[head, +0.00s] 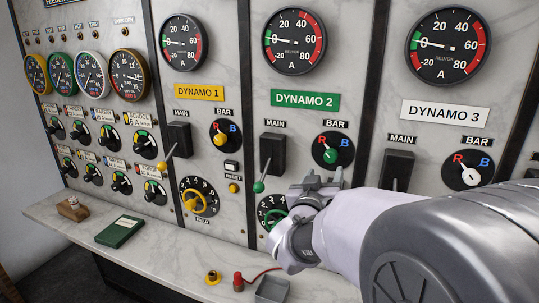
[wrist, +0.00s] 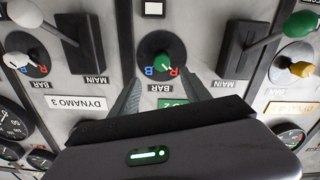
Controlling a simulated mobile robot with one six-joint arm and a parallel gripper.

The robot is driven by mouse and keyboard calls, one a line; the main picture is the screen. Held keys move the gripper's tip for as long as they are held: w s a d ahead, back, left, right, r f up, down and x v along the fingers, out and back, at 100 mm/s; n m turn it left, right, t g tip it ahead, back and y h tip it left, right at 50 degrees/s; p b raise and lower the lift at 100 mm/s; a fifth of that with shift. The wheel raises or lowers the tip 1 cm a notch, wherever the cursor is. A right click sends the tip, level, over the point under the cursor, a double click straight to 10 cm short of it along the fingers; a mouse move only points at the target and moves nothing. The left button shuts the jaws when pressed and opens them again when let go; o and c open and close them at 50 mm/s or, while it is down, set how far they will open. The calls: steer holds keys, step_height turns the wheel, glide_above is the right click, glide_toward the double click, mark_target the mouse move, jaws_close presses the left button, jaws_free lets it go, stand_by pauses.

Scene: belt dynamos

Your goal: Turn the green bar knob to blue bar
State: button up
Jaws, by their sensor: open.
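The green bar knob (head: 331,155) sits on a black round dial with a red R and a blue B, on the DYNAMO 2 panel. Its pointer appears turned toward the red R. The wrist view is upside down and shows the green knob (wrist: 161,62) near the middle, beyond my fingertips. My gripper (head: 318,182) is just below the dial in the head view. It is open and empty, with its fingers (wrist: 160,88) spread to either side of the dial in the wrist view. No contact with the knob is visible.
A MAIN lever with a green ball (head: 258,187) is left of the dial. A green field handwheel (head: 272,218) is partly hidden behind my gripper. Yellow (head: 220,139) and white (head: 469,177) bar knobs sit on neighbouring panels. A marble ledge (head: 170,252) runs below.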

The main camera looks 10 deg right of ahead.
mark_target(330, 158)
steer(key=x, duration=1)
steer(key=shift+w, duration=0.35)
jaws_close()
